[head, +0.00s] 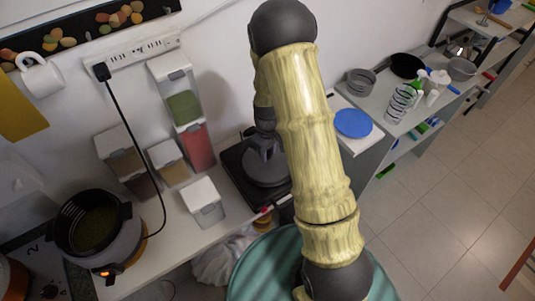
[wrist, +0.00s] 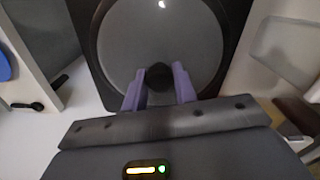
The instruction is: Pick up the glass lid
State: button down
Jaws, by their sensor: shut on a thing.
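The glass lid (wrist: 160,35) is a round, greyish, see-through disc with a dark rim and a black knob (wrist: 158,77) in the wrist view. My gripper (wrist: 158,84) has purple fingers, one on each side of the knob, and is shut on it. In the head view the lid (head: 264,170) is over the black cooker (head: 240,178) on the counter, partly covered by my arm. I cannot tell whether the lid touches what is below it.
A white-lidded spice container (head: 204,207) stands left of the cooker, with several other dispensers behind it. A pot with a lit orange light (head: 95,225) stands at the far left. A blue disc (head: 353,123) lies on the counter right of my arm.

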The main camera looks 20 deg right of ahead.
aim_at(268, 152)
notch_tip(268, 152, up, 9)
jog(key=shift+r+b, duration=0.15)
jog(key=shift+b, duration=0.9)
